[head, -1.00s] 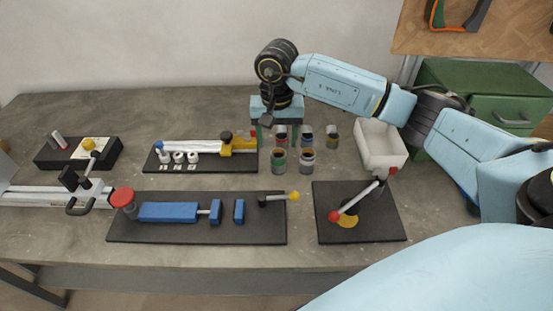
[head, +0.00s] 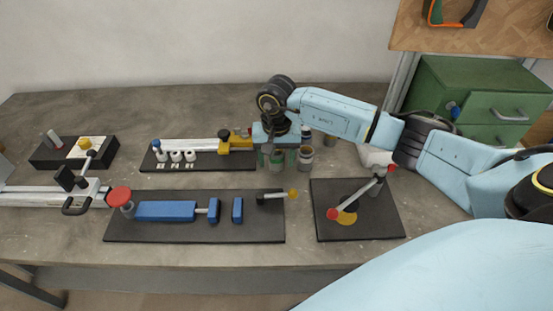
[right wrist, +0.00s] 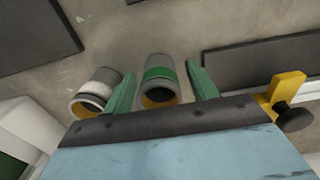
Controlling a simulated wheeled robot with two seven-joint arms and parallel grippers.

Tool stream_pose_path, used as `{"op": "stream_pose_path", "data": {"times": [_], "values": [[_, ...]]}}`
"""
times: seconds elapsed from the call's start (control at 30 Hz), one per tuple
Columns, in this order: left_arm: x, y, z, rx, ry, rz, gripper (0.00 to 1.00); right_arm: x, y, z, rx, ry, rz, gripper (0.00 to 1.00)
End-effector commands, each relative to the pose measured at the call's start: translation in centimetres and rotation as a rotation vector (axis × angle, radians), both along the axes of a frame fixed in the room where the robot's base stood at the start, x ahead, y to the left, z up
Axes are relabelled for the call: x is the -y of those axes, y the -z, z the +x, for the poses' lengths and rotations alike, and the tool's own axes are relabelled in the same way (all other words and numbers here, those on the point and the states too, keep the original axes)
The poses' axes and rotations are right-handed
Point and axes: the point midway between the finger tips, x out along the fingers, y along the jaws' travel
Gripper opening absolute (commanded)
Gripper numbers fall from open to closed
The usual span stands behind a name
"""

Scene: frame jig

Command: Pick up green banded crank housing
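The green banded crank housing (right wrist: 160,75) is a short grey hollow cylinder with a green band. In the right wrist view it lies between the two green fingers of my right gripper (right wrist: 160,86), which are apart, with a gap on both sides. In the head view the right gripper (head: 278,156) points down over the housing (head: 277,158), hiding much of it. A white banded housing (right wrist: 97,88) stands just outside one finger and also shows in the head view (head: 305,160). My left gripper is not in view.
A black board with a yellow clamp (head: 237,143) lies left of the gripper. A white bin (head: 372,158) is on the right, partly behind my arm. A dark board with a red-knobbed lever (head: 333,213) and a long board with blue blocks (head: 167,211) lie nearer.

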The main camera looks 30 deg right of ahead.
Motion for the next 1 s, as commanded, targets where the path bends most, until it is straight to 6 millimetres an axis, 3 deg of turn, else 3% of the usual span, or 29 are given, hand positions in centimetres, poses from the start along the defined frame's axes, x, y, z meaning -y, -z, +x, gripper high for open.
{"op": "stream_pose_path", "data": {"times": [0.03, 0.33, 0.67, 1.0], "values": [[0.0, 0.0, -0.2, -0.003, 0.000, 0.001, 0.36, 0.0, 0.0, 0.0, 0.000, 0.000, 0.000, 0.51], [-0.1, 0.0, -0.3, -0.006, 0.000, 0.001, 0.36, 0.0, 0.0, 0.0, 0.000, 0.000, 0.000, 0.12], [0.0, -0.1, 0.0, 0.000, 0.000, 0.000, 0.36, 0.0, -0.9, 0.1, 0.002, 0.000, 0.000, 0.10], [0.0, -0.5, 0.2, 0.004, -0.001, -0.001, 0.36, 0.0, -7.3, 0.1, 0.004, -0.001, 0.000, 0.10]]}}
